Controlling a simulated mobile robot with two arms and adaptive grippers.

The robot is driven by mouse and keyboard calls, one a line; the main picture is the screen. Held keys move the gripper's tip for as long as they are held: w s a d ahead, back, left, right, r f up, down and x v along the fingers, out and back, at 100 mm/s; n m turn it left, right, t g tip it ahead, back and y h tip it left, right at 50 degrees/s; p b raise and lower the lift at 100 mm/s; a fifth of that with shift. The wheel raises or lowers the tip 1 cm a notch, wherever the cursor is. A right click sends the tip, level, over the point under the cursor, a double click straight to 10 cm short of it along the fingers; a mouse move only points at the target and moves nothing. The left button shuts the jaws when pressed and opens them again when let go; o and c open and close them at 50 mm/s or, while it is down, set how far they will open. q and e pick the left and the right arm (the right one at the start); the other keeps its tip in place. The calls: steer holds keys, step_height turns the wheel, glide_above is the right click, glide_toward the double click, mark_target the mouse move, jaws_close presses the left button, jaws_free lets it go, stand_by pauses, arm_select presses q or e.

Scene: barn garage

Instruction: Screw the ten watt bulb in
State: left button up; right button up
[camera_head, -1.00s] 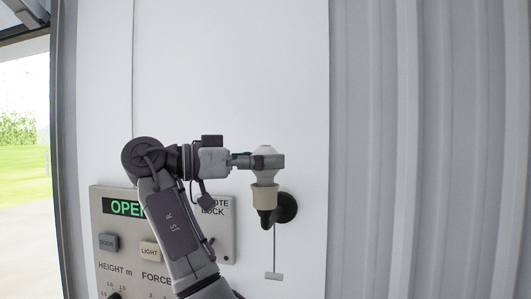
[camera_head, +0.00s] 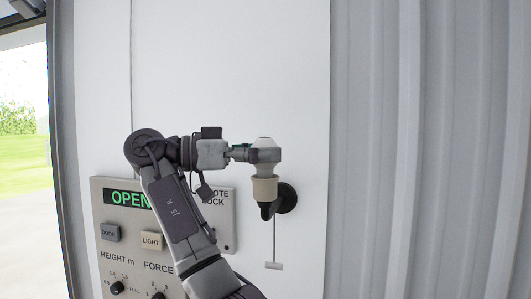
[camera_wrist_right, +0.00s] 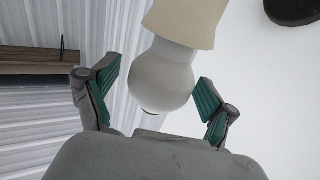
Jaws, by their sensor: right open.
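The white bulb (camera_head: 264,140) stands upright at the mouth of the cream socket (camera_head: 265,189) on a black wall mount. I cannot tell how deep its base sits. My right gripper (camera_head: 265,155) reaches in from the left at the bulb's height, and its fingers cover part of the bulb. In the right wrist view, the bulb (camera_wrist_right: 160,80) is between the two green-padded fingers of the open gripper (camera_wrist_right: 154,103), with a gap on the left side. The socket (camera_wrist_right: 185,20) shows above it. My left gripper is not in view.
A control panel (camera_head: 112,243) with an OPEN display, buttons and knobs is on the wall behind my right arm. A pull cord with a small handle (camera_head: 273,266) hangs below the socket. Corrugated wall (camera_head: 430,150) is on the right. A doorway opens at far left.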

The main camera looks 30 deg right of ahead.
steer(key=shift+f+n+t+b, duration=0.2)
steer(key=shift+n+t+b, duration=0.1)
steer(key=shift+t+b, duration=0.3)
steer(key=n+t+h+b, duration=0.1)
steer(key=n+t+b, duration=0.1)
steer(key=t+b, duration=0.2)
steer(key=shift+n+b, duration=0.4)
steer(key=shift+b, duration=0.1)
steer(key=n+t+b, duration=0.2)
steer(key=t, duration=0.1)
steer(key=shift+r+t+b, duration=0.2)
steer(key=shift+t+b, duration=0.2)
steer(key=shift+n, duration=0.3)
steer(key=c, duration=0.9)
steer(key=shift+o, duration=0.2)
